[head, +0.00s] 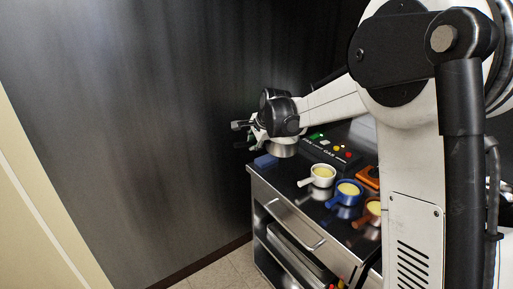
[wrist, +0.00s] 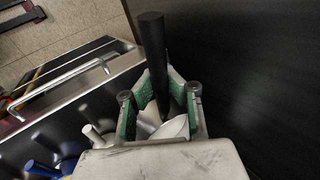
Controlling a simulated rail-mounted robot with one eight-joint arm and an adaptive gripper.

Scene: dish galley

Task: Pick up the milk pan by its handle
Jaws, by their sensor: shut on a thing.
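The milk pan shows in the head view as a silver body (head: 284,150) beneath my gripper (head: 254,130), at the far left end of the counter. In the wrist view its black handle (wrist: 152,55) stands between the green-padded fingers of my gripper (wrist: 160,97), and part of the silver pan (wrist: 176,128) shows near the palm. My gripper is shut on the handle. Most of the pan is hidden in the wrist view. I cannot tell whether its base touches the counter.
White (head: 318,177), blue (head: 345,193) and brown (head: 371,213) handled cups with yellow contents stand nearer. A control panel with colored buttons (head: 331,151) is behind. A dark wall (head: 130,120) rises to the left.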

